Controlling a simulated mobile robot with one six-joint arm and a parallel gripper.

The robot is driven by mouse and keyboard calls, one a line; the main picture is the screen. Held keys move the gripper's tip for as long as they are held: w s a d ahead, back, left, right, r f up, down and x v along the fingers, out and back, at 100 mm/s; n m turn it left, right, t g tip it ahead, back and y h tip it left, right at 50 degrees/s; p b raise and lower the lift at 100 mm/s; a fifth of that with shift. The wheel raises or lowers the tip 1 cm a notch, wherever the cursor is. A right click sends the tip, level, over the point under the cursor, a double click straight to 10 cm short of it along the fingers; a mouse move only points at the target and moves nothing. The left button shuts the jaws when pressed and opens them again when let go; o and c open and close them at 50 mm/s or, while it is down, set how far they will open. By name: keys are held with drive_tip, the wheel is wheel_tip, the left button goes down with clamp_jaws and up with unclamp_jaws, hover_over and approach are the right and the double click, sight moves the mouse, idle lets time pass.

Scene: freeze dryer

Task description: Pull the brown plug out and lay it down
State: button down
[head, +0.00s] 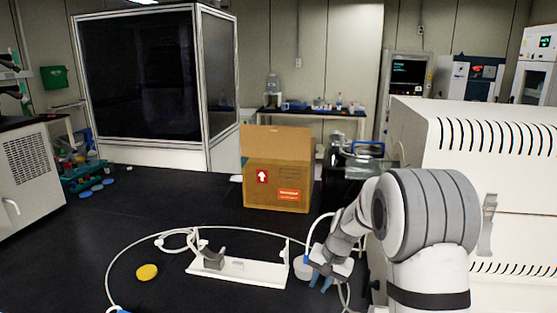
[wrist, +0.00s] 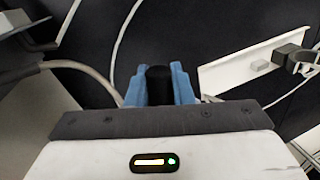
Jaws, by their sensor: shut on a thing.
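My gripper (head: 322,281) is low over the black bench, beside the white machine, with its blue fingers pointing down. In the wrist view my gripper (wrist: 160,86) is shut on the plug (wrist: 159,84), a short dark cylinder that looks almost black rather than brown. Its lower end, and whether it sits in anything, cannot be made out. In the head view the fingers and wrist hide the plug.
A white bracket (head: 255,271) with a grey clamp stands left of my gripper. A cardboard box (head: 278,175) stands behind.

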drive_tip(key=shift+s+a+f+n+g, duration=0.1)
drive_tip(key=shift+s+f+n+g, duration=0.5)
drive_tip(key=shift+f, duration=1.6)
drive_tip(key=shift+s+f+n, duration=0.1)
drive_tip(key=shift+s+f, duration=0.95)
drive_tip(key=shift+f, duration=1.15)
drive_tip(key=shift+s+a+f+n+g, duration=0.1)
drive_tip(key=shift+s+f+n+g, duration=0.45)
drive_tip(key=shift+f, duration=1.65)
drive_tip(key=shift+s+f+m+t, duration=0.1)
drive_tip(key=shift+s+m+t, duration=0.15)
drive_tip(key=shift+f+b, duration=0.7)
drive_tip(key=shift+b, duration=0.2)
drive_tip(key=c, duration=1.2)
unclamp_jaws()
